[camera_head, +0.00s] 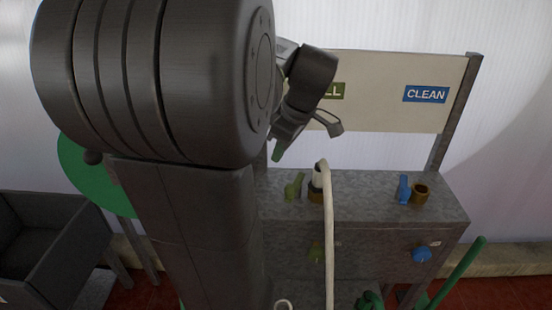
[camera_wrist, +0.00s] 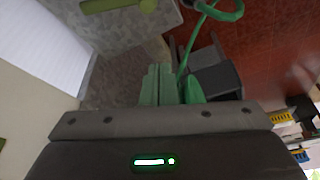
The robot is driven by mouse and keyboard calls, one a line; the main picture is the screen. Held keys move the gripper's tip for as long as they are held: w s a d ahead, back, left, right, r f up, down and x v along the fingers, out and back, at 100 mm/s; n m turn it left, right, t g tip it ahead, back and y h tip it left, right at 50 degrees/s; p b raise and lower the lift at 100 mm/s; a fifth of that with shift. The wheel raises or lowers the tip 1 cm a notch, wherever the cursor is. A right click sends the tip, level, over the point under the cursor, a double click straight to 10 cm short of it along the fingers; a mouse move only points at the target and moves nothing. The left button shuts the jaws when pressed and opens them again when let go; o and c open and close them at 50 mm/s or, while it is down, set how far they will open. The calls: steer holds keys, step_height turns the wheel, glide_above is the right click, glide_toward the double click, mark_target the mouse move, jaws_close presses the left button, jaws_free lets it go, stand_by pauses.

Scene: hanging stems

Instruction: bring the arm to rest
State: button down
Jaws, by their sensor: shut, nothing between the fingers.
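My arm fills the left and middle of the head view. My gripper (camera_head: 278,152) hangs at its end, in front of the sign board and above the grey bench, partly hidden behind the arm. In the wrist view my gripper (camera_wrist: 172,82) shows its green fingers together, with nothing seen between them. It appears apart from the bench and its fittings.
The grey bench (camera_head: 375,195) carries a green lever (camera_head: 295,186), a white hose (camera_head: 328,230) on a fitting, a blue lever (camera_head: 404,189) and a brown socket (camera_head: 421,194). A sign board (camera_head: 390,70) stands behind. A dark bin (camera_head: 40,240) is at lower left.

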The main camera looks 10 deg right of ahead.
stand_by(0.3)
steer(key=w+f+m+p, duration=0.2)
steer(key=f+m, duration=0.1)
steer(key=f, duration=0.1)
steer(key=w+a+f+m+t+h+p, duration=0.1)
steer(key=w+f+m, duration=0.1)
steer(key=f, duration=0.3)
steer(key=shift+w+a+f+m+h+p, duration=0.2)
steer(key=shift+w+a+m+h+p, duration=0.1)
steer(key=shift+m+p, duration=0.15)
stand_by(0.4)
steer(key=shift+s, duration=0.15)
stand_by(0.3)
